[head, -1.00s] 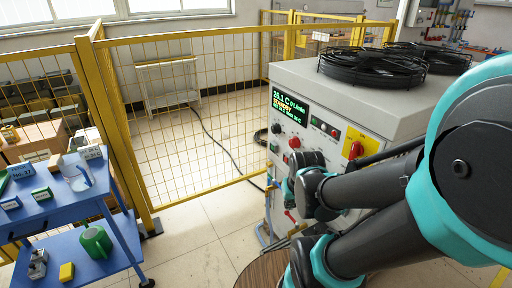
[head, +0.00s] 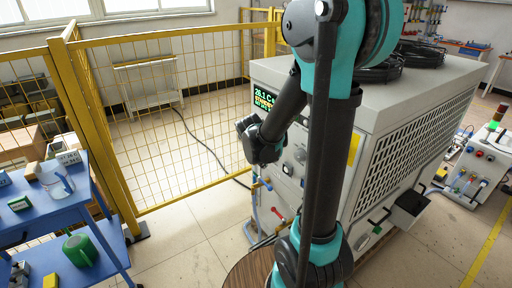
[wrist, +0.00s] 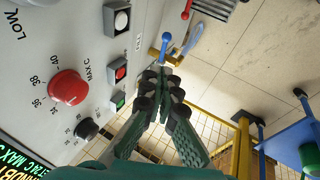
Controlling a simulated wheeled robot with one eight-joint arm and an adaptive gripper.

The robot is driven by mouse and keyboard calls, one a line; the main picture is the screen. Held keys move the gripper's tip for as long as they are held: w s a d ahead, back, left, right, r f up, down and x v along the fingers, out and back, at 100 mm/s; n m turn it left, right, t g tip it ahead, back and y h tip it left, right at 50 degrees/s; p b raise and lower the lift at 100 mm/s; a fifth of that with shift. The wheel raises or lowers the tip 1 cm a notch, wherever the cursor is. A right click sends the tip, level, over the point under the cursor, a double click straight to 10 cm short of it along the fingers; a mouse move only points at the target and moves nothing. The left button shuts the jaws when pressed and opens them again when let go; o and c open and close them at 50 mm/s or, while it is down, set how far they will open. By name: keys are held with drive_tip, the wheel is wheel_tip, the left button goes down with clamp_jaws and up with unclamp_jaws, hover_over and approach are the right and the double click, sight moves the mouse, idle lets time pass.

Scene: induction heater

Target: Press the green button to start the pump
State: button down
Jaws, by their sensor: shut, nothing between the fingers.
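The green button (wrist: 118,100) shows in the wrist view in a square housing on the grey panel, below a similar red button (wrist: 119,72). My gripper (wrist: 164,76) is shut with nothing between its fingers. Its fingertips appear just right of the green button in the picture and do not cover it. I cannot tell the gap to the panel. The cabinet (head: 400,125) with its display (head: 264,100) stands in the middle of the head view. My arm hides much of its front panel there, and the green button cannot be made out.
A red knob (wrist: 68,87), a black knob (wrist: 87,128) and a white button (wrist: 120,20) sit near the green button. A blue-handled valve (wrist: 166,40) lies beyond the fingertips. A yellow fence (head: 185,120) and a blue cart (head: 50,215) stand left, with open floor between cart and cabinet.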

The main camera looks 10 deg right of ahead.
drive_tip(key=w+a+f+n+t+h, duration=0.1)
drive_tip(key=w+a+f+n+h, duration=0.1)
drive_tip(key=w, duration=0.8)
drive_tip(key=w+a+f+n+t+h, duration=0.1)
drive_tip(key=w+a+f+n, duration=0.3)
drive_tip(key=w, duration=0.6)
drive_tip(key=a+f, duration=0.2)
drive_tip(key=a, duration=0.1)
drive_tip(key=shift+a+h, duration=0.3)
drive_tip(key=shift+h, duration=0.1)
drive_tip(key=shift+w+d+r, duration=0.1)
drive_tip(key=w+d, duration=0.3)
drive_tip(key=d, duration=0.5)
drive_tip(key=shift+w, duration=0.15)
drive_tip(key=shift+d, duration=0.1)
drive_tip(key=shift+w+d, duration=0.15)
drive_tip(key=shift+d, duration=0.1)
